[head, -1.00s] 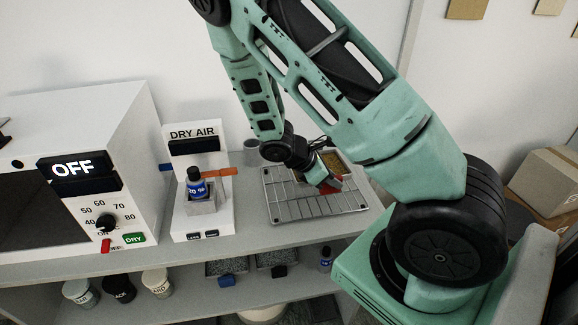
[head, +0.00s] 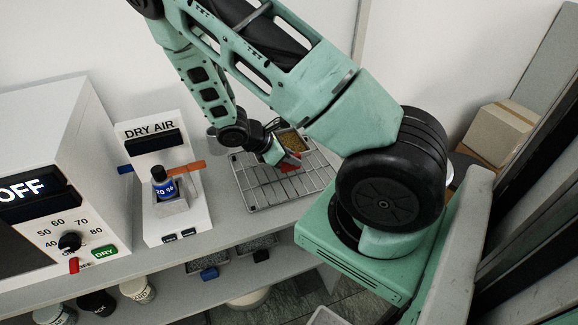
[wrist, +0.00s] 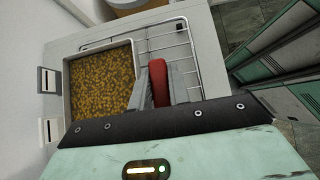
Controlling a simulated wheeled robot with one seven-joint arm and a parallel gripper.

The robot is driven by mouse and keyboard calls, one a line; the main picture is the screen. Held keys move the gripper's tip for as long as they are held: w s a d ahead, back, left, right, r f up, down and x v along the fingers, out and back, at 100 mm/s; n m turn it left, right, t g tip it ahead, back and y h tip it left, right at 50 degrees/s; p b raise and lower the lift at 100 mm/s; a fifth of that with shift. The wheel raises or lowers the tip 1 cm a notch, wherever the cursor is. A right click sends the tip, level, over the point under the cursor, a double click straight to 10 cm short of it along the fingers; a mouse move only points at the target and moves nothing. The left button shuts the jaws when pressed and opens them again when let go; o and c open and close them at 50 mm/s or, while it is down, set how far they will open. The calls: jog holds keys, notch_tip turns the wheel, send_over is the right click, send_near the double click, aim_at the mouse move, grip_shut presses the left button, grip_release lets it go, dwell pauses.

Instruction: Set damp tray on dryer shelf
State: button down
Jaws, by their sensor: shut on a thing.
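The damp tray is a light metal tray (wrist: 67,88) filled with yellow-brown granules, with a red handle (wrist: 160,70). My gripper (wrist: 158,82) is shut on the red handle, with a finger on each side of it. In the head view the tray (head: 303,147) is partly hidden behind my gripper (head: 289,161), over the wire rack (head: 262,196). I cannot tell whether it touches the rack. The dryer is a white box (head: 92,130) at the left, with an OFF display (head: 24,193), a temperature knob (head: 69,241) and a red switch (head: 74,265). Its shelf is not visible.
A DRY AIR stand (head: 193,222) holding a dark bottle (head: 162,182) stands between dryer and rack. A grey cup (head: 214,138) is behind the rack. Lidded jars (head: 138,290) are on the lower shelf. Cardboard boxes (head: 500,130) are at the right.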

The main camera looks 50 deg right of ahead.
aim_at(291, 170)
jog(key=shift+f+p, duration=0.7)
jog(key=shift+f, duration=1.7)
jog(key=c, duration=1.3)
grip_release()
jog(key=shift+f, duration=0.1)
